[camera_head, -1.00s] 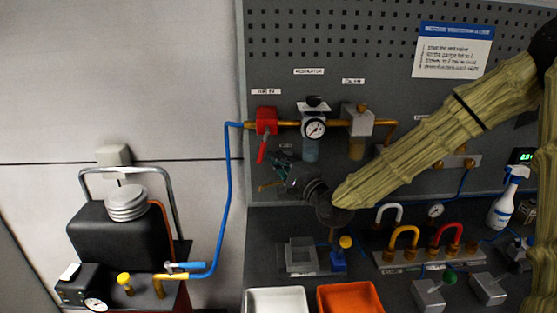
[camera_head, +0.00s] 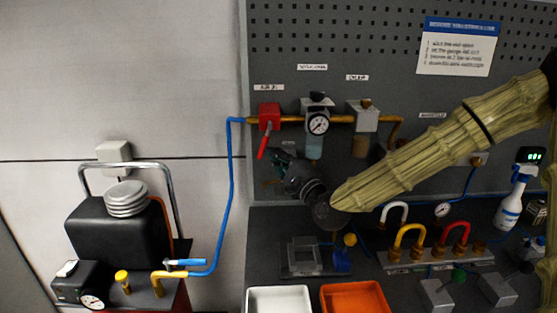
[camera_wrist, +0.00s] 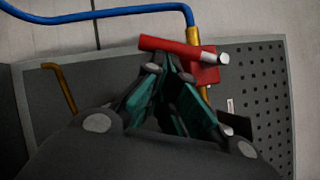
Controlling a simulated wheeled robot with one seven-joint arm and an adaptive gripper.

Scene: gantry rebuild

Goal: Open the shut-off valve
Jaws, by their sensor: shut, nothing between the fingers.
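The red shut-off valve (camera_head: 269,116) sits on the brass pipe under the "AIR IN" label. Its red lever (camera_head: 263,145) hangs down, tilted slightly left, across the pipe line. In the wrist view the lever (camera_wrist: 165,46) lies just beyond my fingertips, with the red valve body (camera_wrist: 207,72) behind it to the right. My gripper (camera_wrist: 171,68) has its teal-padded fingers brought together with nothing between them. In the head view my gripper (camera_head: 275,170) is just below and right of the lever. Whether a fingertip touches the lever I cannot tell.
A regulator with a gauge (camera_head: 318,124) and a grey block (camera_head: 364,117) follow along the pipe. A blue hose (camera_head: 230,180) runs down left to the compressor (camera_head: 118,235). A white tray (camera_head: 278,300) and an orange tray (camera_head: 354,299) stand below.

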